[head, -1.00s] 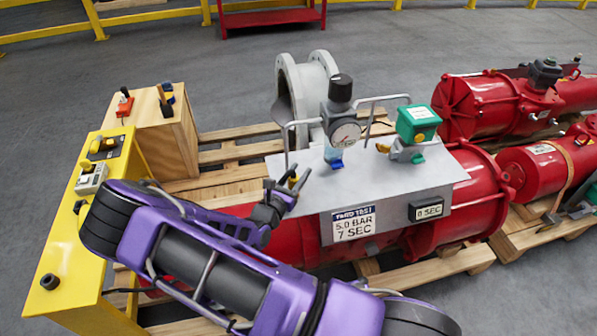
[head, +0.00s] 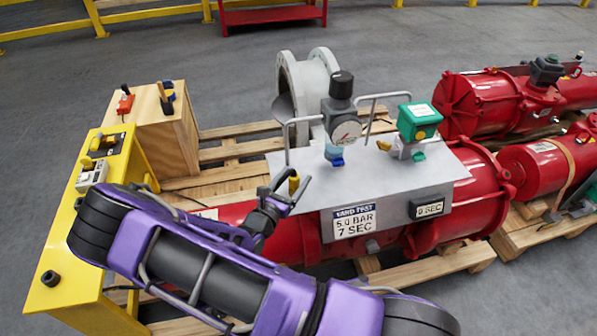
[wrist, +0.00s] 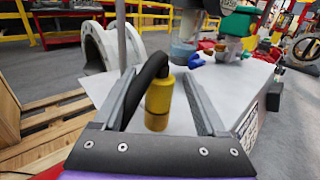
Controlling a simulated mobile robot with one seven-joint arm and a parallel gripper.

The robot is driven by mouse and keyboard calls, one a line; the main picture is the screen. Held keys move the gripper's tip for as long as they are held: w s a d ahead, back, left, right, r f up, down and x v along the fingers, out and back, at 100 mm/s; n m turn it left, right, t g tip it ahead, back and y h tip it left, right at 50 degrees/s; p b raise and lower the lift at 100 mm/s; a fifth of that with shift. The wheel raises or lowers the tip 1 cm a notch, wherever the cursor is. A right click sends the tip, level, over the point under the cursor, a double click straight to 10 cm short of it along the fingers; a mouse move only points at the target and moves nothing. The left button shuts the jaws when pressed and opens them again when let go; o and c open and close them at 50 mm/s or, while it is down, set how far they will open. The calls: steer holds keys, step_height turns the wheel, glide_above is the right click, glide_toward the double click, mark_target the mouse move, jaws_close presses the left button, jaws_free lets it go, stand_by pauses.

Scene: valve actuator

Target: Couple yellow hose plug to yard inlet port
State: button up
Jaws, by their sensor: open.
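The yellow hose plug (wrist: 158,103) stands roughly upright between the spread fingers of my gripper (wrist: 160,76) in the wrist view, with gaps on both sides. A black hose bends from its top to the left. In the head view the plug (head: 294,184) shows at the left end of the grey plate (head: 350,187), by my gripper (head: 287,190). My gripper is open around the plug. No inlet port shows; the plug's lower end meets the view of the plate, and I cannot tell whether it is seated.
A gauge with a black knob (head: 341,87), a green-topped valve (head: 419,115) and bent metal rails stand on the plate. A yellow stand (head: 75,235) and wooden box (head: 160,128) are at left. Red cylinders (head: 490,100) lie at right.

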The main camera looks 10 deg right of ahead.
steer(key=v, duration=1.4)
steer(key=shift+s+a+r, duration=0.1)
steer(key=shift+a, duration=0.05)
